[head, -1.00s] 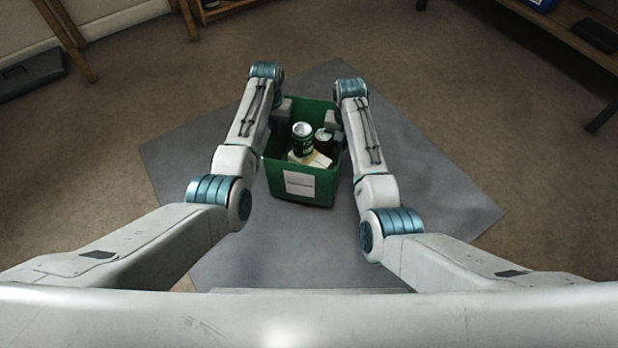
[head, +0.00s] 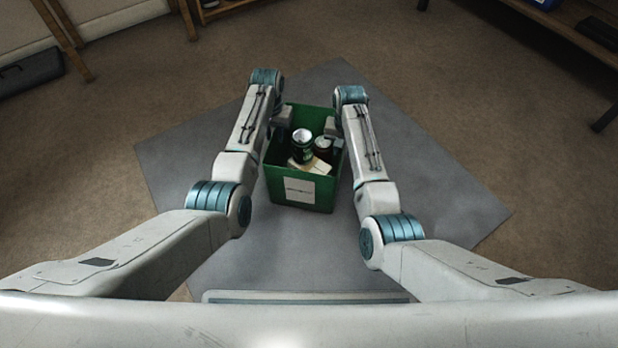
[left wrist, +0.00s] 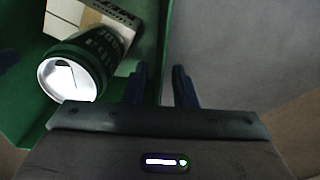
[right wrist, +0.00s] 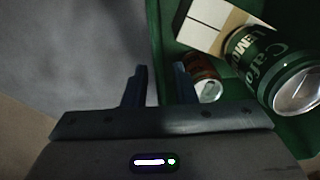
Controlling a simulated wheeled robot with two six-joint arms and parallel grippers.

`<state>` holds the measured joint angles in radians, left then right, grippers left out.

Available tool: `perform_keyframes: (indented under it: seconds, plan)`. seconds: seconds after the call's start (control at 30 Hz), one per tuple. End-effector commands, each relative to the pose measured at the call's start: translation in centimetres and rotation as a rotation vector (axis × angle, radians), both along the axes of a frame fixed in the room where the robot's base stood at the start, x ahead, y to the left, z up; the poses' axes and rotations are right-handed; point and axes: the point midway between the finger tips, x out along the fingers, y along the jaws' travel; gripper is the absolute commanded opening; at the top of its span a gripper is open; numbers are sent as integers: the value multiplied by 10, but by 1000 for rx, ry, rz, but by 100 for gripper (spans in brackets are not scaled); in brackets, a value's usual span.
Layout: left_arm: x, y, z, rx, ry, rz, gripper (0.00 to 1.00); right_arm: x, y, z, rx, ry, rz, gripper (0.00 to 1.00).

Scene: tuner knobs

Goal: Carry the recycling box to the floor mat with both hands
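The recycling box (head: 288,204) is an open green bin with a white label on its front, upright over the grey floor mat (head: 250,262). I cannot tell whether its base touches the mat. Cans and a pale carton show inside. In the head view both fingertip pairs are mostly hidden by my wrists.
Brown carpet (head: 110,190) surrounds the mat and is clear. A wooden shelf or bench (head: 575,35) stands at the upper right. Wooden furniture legs (head: 188,18) stand at the upper left, near a dark case (head: 30,72) by the wall.

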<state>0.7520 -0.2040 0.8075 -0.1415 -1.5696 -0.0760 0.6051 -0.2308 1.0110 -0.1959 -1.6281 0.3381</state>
Motion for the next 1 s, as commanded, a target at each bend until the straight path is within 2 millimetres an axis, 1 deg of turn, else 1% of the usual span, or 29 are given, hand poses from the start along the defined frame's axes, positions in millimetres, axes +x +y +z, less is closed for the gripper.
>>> perform_keyframes:
  seconds: [0.23,0.33,0.47,0.7,0.8,0.9,1.0]
  plan:
    - [0,0,2,0,-1,0,24,0,0,0,0,0,0,24]
    - [1,0,10,-1,-3,0,24,0,0,0,0,0,0,24]
    - [1,0,32,0,-5,1,24,0,0,0,0,0,0,24]
    - [1,0,85,1,-6,0,24,0,0,0,0,0,0,24]
    - [0,-1,101,0,-3,0,24,0,0,0,0,0,0,24]
    - [0,-1,113,1,-2,0,24,0,0,0,0,0,0,24]
    - [0,-1,120,1,-2,0,24,0,0,1,0,0,0,24]
